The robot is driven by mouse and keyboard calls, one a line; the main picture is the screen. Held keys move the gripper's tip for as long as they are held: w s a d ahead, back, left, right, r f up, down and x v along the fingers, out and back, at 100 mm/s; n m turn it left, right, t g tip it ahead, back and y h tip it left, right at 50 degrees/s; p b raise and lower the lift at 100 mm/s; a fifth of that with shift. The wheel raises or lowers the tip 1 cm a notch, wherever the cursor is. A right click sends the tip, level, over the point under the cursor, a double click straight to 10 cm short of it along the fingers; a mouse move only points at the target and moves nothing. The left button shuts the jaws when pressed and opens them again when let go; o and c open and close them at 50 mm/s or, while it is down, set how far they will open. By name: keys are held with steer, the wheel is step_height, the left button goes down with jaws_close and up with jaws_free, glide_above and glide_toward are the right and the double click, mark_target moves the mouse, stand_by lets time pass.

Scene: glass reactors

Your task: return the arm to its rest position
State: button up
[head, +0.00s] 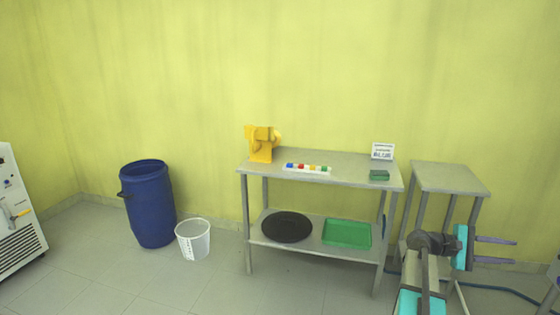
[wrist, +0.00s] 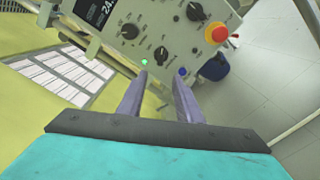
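My gripper (head: 496,250) is at the right of the head view, in front of the small side table and pointing right. Its two purple-grey fingers stand apart with nothing between them. In the wrist view my gripper (wrist: 160,105) is open and empty. Beyond its fingertips is a tilted control panel (wrist: 135,40) with black knobs, a lit green button, a blue button and a red emergency stop (wrist: 217,33) on yellow. I cannot tell from this view whether the fingertips touch the panel, but they appear apart from it.
A metal table (head: 340,168) holds a yellow device (head: 261,142), a strip of coloured blocks (head: 307,169), a green box (head: 379,175) and a sign (head: 383,151). A side table (head: 450,178) stands close behind my arm. A blue barrel (head: 149,205) and white bucket (head: 194,240) stand left. Floor is clear in front.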

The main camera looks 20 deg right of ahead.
steer(key=w+a+f+n+t+p, duration=0.2)
steer(key=w+a+f+n+t, duration=0.25)
steer(key=w+a+f, duration=0.8)
steer(key=a+f+n+t+y, duration=0.2)
steer(key=a+f+n+y, duration=0.1)
steer(key=a+f, duration=1.5)
steer(key=s+a+f+g+y+p, duration=0.1)
steer(key=s+a+f+y, duration=0.2)
steer(key=s+a+f, duration=0.45)
steer(key=s+a+f+y+p, duration=0.15)
steer(key=s+a+f, duration=0.35)
steer(key=a+f, duration=0.55)
steer(key=s+a+f+m+g+y, duration=0.1)
steer(key=s+a+m+y, duration=0.2)
steer(key=a, duration=0.5)
steer(key=s+a+f+m+y, duration=0.2)
steer(key=s+a+m+y, duration=0.2)
steer(key=a, duration=0.5)
steer(key=shift+s+f+g+y, duration=0.25)
steer(key=shift+s+g+y, duration=0.15)
steer(key=shift+s, duration=0.8)
